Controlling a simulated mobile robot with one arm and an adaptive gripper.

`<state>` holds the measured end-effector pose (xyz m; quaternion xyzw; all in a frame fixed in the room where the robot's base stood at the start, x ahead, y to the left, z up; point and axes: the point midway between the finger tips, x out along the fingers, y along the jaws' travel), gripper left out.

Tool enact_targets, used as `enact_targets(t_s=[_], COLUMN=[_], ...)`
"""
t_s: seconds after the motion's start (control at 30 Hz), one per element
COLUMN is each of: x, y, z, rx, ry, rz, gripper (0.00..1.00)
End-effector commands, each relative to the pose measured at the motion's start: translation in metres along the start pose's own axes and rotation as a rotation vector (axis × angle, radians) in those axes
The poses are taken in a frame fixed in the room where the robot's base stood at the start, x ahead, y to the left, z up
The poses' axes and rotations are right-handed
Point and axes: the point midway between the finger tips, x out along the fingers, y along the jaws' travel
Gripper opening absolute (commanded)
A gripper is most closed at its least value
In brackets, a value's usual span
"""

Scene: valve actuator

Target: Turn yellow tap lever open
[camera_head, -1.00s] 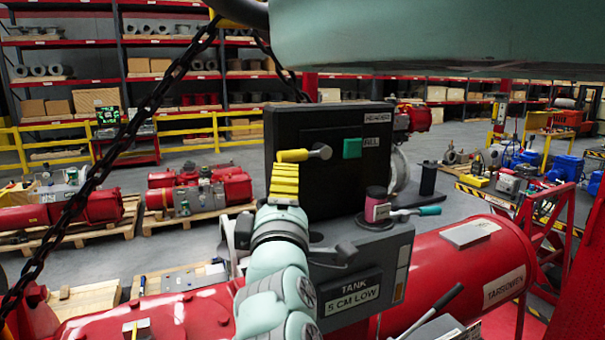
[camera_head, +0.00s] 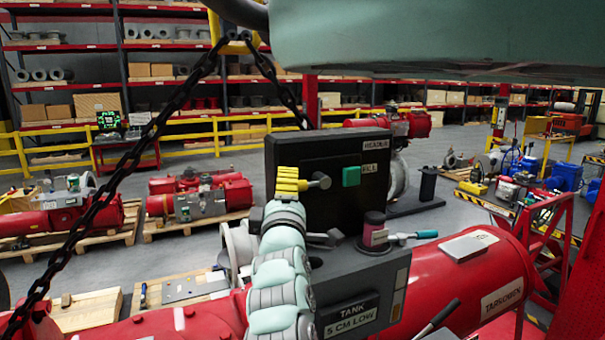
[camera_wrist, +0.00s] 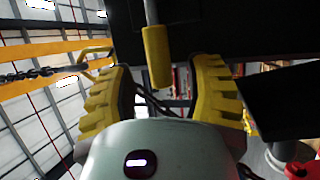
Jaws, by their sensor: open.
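The yellow tap lever (camera_wrist: 157,57) shows in the wrist view as a short yellow grip on a grey stem, between my gripper's two yellow fingers. There are gaps on both sides, so the fingers are open around it without visible contact. In the head view, my gripper (camera_head: 287,182) is in front of the black panel (camera_head: 335,205) and hides most of the lever's yellow grip. The lever's grey pivot end (camera_head: 320,180) shows just right of the fingers. The lever points roughly left, level with the pivot.
A green block (camera_head: 351,176) is right of the pivot. Below are a teal-tipped lever (camera_head: 424,234), a pink-and-black knob (camera_head: 374,230) and the grey TANK box (camera_head: 375,285). A hanging chain (camera_head: 125,160) is at left. A red tank (camera_head: 465,275) lies at right.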

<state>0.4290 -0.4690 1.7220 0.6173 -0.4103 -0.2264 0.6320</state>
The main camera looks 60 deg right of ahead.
Motion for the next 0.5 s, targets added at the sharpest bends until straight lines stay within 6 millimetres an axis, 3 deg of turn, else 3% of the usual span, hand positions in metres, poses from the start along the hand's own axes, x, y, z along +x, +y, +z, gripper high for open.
enact_targets(t_s=[0.2,0.5], x=[0.0118,0.0138], y=[0.0008,-0.0007], z=[-0.0008,-0.0008], rx=[0.000,0.000], ry=[0.000,0.000], rz=[-0.002,-0.001], gripper=[0.52,0.52])
